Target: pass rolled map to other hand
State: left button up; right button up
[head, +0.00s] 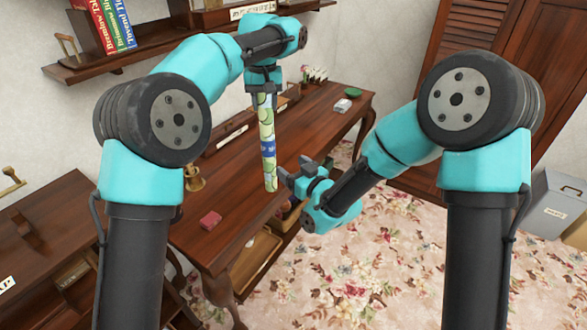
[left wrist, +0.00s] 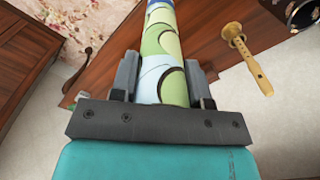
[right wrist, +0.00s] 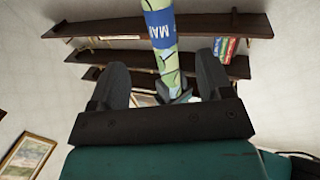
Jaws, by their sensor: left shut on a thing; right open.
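The rolled map (head: 266,135) is a long tube with a green, yellow and white pattern and a blue band. It hangs upright in the head view. My left gripper (head: 264,92) is shut on its upper end; the left wrist view shows the map (left wrist: 162,55) between both fingers. My right gripper (head: 295,175) is open, close to the right of the map's lower part. In the right wrist view the map (right wrist: 160,30) shows beyond the open fingers (right wrist: 168,85). I cannot tell whether its lower end is between them.
A wall shelf (head: 150,45) with books (head: 112,25) is behind my left arm. Flowered carpet (head: 380,260) lies to the right.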

aim_at(272, 151)
jog(key=x, duration=1.2)
jog(key=c, duration=1)
pick_arm(q)
jog(key=o, duration=1.3)
pick_arm(e)
jog(key=shift+c, duration=0.4)
pick_arm(q)
jog(key=shift+o, duration=0.2)
jog(key=shift+r, duration=0.1)
jog(key=shift+r, duration=3.65)
